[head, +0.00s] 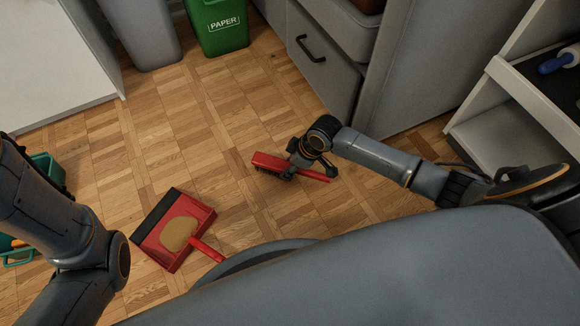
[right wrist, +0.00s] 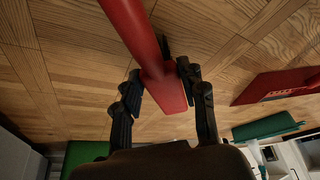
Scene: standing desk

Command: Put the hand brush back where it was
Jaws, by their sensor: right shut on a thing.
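The red hand brush (head: 267,161) is in my right gripper (head: 296,165). In the head view the brush lies crosswise, its wider end to the left and its handle to the right, low over the wooden floor. I cannot tell whether it touches the floor. The right wrist view shows the red brush (right wrist: 152,50) between both fingers of my right gripper (right wrist: 162,82). A red dustpan (head: 193,208) with a dark front edge lies on the floor to the left, holding a tan heap (head: 178,234). My left arm is at the left edge; its gripper is out of view.
A green paper bin (head: 222,30) and a grey bin (head: 143,30) stand at the back. A grey drawer cabinet (head: 318,70) is behind my right gripper, and a white shelf (head: 490,120) is at the right. A teal container (head: 48,168) is at the left.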

